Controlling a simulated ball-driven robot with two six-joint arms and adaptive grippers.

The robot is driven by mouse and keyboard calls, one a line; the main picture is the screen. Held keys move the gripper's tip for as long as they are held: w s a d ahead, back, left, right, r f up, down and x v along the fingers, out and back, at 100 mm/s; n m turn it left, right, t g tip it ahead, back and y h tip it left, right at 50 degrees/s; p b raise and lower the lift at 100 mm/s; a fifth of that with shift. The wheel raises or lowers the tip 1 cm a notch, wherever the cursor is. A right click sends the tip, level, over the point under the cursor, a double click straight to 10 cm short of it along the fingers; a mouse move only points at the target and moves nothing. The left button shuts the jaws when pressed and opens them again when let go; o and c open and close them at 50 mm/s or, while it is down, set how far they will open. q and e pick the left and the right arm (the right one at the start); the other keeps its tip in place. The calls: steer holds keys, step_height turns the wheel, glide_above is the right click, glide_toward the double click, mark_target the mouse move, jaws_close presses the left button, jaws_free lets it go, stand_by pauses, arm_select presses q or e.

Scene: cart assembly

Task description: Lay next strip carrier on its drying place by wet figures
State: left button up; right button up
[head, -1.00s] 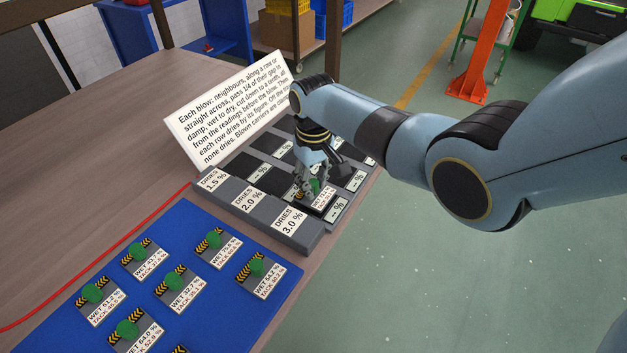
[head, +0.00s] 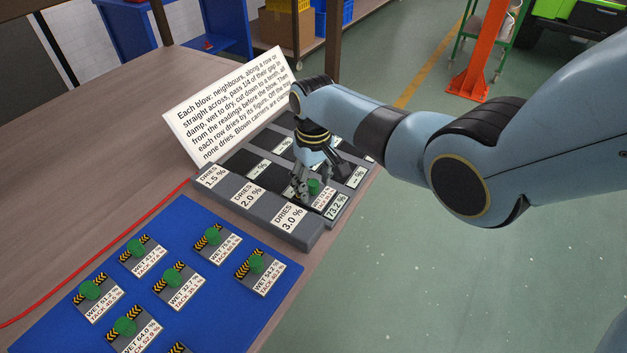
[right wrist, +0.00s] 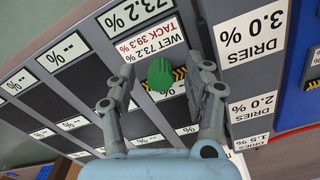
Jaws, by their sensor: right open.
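A strip carrier (head: 322,201) with a green knob lies in the first cell of the "DRIES 3.0 %" row of the grey drying tray (head: 300,240). In the right wrist view its label (right wrist: 150,42) reads WET 73.2 %, TACK 39.3 %. The display beside it (head: 336,210) reads 73.2 %. My right gripper (head: 312,186) is open, its fingers apart on either side of the knob (right wrist: 160,74). Several other carriers, such as WET 54.2 % (head: 262,281) and WET 64.0 % (head: 139,342), lie on the blue mat (head: 222,322). My left gripper is out of view.
The tray's other visible cells look dark and empty, and their readable displays (right wrist: 62,52) show dashes. A rule sign (head: 225,105) stands behind the tray. A red cable (head: 110,255) runs along the mat. The table (head: 90,130) is bare at the left.

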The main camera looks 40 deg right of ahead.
step_height(320, 180, up, 12)
stand_by(0.5)
